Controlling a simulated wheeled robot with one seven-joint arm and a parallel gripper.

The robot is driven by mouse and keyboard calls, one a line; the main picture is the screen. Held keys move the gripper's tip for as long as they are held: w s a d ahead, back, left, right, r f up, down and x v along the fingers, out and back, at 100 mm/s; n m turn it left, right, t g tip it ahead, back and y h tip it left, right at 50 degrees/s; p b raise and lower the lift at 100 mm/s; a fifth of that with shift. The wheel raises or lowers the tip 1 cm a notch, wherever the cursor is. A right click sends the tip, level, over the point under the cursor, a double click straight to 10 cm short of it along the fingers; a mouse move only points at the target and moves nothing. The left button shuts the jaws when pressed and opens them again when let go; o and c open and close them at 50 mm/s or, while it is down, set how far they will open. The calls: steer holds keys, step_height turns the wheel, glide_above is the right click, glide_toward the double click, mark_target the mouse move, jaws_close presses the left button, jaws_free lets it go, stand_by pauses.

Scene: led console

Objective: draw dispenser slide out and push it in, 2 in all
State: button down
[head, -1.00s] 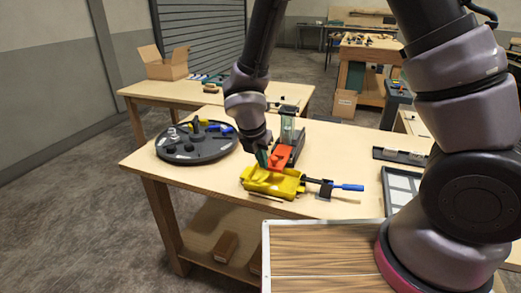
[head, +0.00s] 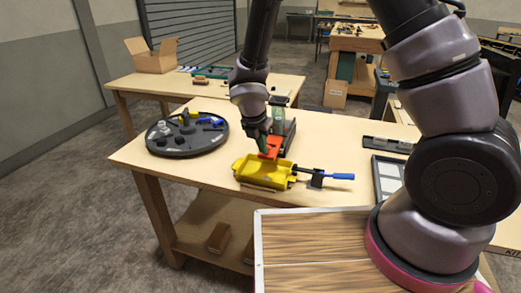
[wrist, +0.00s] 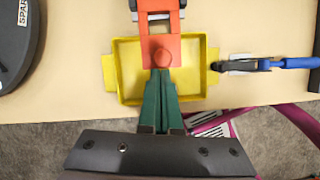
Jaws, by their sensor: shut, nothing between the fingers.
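The dispenser (head: 289,128) stands on the table with a dark base and a clear greenish upright. Its red-orange slide (head: 273,146) sticks out toward the yellow tray (head: 246,174). My gripper (head: 264,151) is shut and empty.
A dark round tray (head: 160,148) with small parts stands at the left. A blue-handled tool (head: 340,177) rests in a dark holder right of the yellow tray. A dark compartment tray (head: 390,170) lies at the right edge. Bare table lies behind the tool.

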glide_toward(273, 141)
steer(key=x, duration=0.4)
steer(key=shift+w+f, duration=0.1)
steer(key=shift+f, duration=0.25)
steer(key=shift+d, duration=0.1)
